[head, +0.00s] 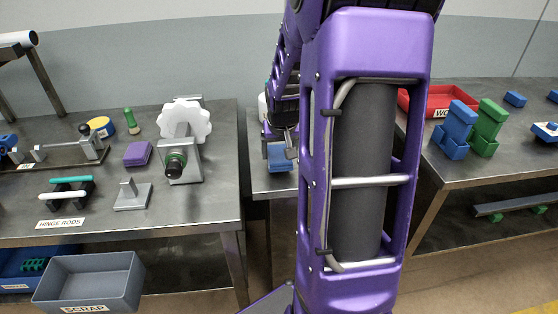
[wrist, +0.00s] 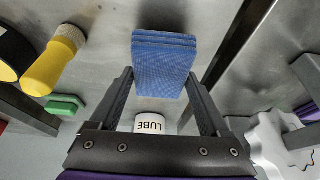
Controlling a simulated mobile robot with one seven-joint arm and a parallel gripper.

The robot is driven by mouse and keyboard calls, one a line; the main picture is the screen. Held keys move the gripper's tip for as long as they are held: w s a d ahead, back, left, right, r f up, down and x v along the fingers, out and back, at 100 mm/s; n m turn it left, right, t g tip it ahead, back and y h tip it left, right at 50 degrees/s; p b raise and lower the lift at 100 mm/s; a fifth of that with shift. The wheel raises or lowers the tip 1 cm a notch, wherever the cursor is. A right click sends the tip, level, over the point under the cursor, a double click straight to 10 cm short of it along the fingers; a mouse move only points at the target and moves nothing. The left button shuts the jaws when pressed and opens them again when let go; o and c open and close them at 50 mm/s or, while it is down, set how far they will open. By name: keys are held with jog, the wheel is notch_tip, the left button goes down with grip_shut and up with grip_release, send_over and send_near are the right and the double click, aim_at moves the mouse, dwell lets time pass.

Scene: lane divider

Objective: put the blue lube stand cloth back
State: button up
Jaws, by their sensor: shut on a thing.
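The blue cloth (wrist: 163,62) is a folded, layered block in the wrist view. My gripper (wrist: 161,78) is shut on it, with one dark finger on each side. In the head view the cloth (head: 280,158) shows below my gripper (head: 284,140), over the narrow middle table (head: 268,183). My arm hides part of this area. A white piece marked LUBE (wrist: 150,122) lies between the fingers' bases in the wrist view, beyond the gripper. I cannot tell whether the cloth touches the table top.
The left table holds a white lobed piece on a grey fixture (head: 188,120), a purple block (head: 138,153) and rods. The right table holds a red tray (head: 440,103) and blue and green holders (head: 455,130). Gaps separate the tables. A grey scrap bin (head: 90,280) stands low left.

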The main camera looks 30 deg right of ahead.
jog(key=shift+f, duration=1.3)
jog(key=shift+f+b, duration=0.2)
jog(key=shift+b, duration=0.15)
jog(key=o, duration=1.3)
jog(key=shift+r, duration=0.15)
jog(key=shift+r+p, duration=0.3)
jog(key=p+v, duration=0.2)
jog(key=v, duration=0.9)
jog(key=shift+s+a+r, duration=0.1)
jog(key=shift+s+r, duration=0.05)
jog(key=shift+r, duration=0.1)
